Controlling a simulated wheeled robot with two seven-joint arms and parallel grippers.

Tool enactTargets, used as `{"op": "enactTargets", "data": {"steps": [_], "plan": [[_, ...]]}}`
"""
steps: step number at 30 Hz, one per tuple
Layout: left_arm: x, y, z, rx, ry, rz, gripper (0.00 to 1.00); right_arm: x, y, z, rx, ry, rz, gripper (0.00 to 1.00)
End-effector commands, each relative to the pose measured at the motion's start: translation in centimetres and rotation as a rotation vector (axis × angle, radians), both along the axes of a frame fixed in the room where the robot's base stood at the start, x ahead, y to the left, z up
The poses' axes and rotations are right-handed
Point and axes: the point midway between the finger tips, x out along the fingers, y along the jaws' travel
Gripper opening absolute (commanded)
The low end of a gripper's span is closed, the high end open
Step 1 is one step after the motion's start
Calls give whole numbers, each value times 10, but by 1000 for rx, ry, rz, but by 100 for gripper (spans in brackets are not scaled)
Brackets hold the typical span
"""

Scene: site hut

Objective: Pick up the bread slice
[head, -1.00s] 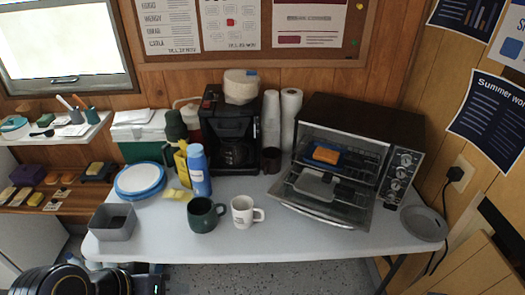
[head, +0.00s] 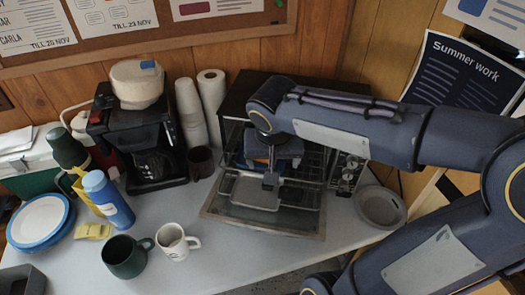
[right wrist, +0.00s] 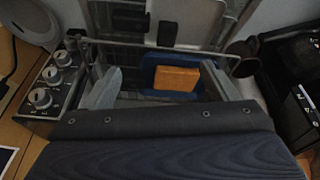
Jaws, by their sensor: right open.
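The bread slice (right wrist: 176,79) is a small orange-brown block on a blue, dish-like piece (right wrist: 150,62) inside the open toaster oven (head: 235,100). In the head view my right arm hides most of the bread. My right gripper (head: 270,180) points down at the oven's open front, close to the bread. In the right wrist view its pale fingers stand apart, one left of the bread and one to its right, with nothing between them held. I cannot tell the exact height of the fingertips over the bread. My left gripper is in neither current view.
The oven door is down with a grey tray (head: 255,192) over it, and wire racks are close to the gripper. A round grey dish (head: 382,207) lies right of the oven. Mugs (head: 126,257), a coffee maker (head: 140,135) and a blue bottle (head: 108,198) stand left.

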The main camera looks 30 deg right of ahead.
Motion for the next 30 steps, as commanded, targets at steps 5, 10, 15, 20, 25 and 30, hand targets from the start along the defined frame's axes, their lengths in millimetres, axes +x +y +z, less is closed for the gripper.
{"op": "enactTargets", "data": {"steps": [5, 10, 15, 20, 25, 30], "plan": [[0, 0, -3, 0, 0, 0, 49, 57, -2, -1, -25, -46, -152, 80], [0, 0, -3, 0, 0, 0, 49, 76, -5, -6, -23, -75, -214, 80], [0, 0, -2, 0, 0, 0, 49, 81, -11, -23, -24, -75, -216, 80], [0, 0, 2, 0, 0, 0, 49, 85, -17, -43, -22, -72, -215, 80], [0, 0, 3, 0, 0, 0, 49, 92, -22, -65, -21, -76, -215, 80], [0, 0, 3, 0, 0, 0, 49, 94, -24, -71, -22, -79, -214, 80]]}}
